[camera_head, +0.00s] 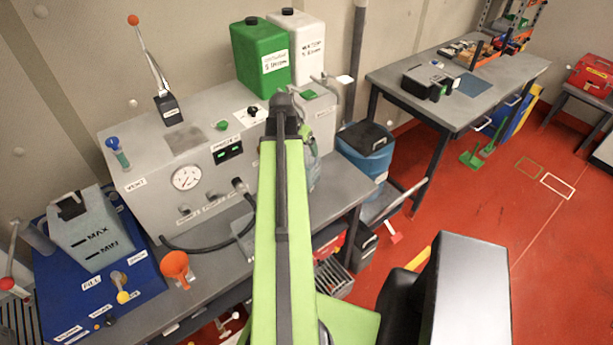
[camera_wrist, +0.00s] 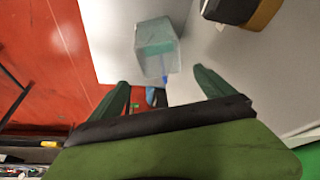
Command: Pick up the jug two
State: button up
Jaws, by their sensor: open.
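A clear jug with teal liquid (camera_wrist: 157,46) stands on a grey surface in the wrist view, beyond the fingertips and roughly between them. No number on it can be read, so I cannot tell for sure that it is jug two. In the head view a clear jug (camera_head: 312,168) shows only partly at the right side of my green arm, which hides the rest. My gripper (camera_wrist: 160,77) is open, with its dark green fingers spread and nothing between them.
A grey console with a gauge (camera_head: 187,177) stands left of my arm. A green canister (camera_head: 260,57) and a white canister (camera_head: 298,45) stand behind. An orange funnel (camera_head: 175,266) and a MAX/MIN tank (camera_head: 90,235) are at the left. A blue bin (camera_head: 365,160) is right.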

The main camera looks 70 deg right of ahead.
jog(key=b, duration=0.8)
send_near(306, 158)
notch_tip(306, 158, down, 4)
jog(key=s, duration=0.2)
jog(key=shift+s+a+f, duration=0.15)
jog(key=shift+s+a, duration=0.1)
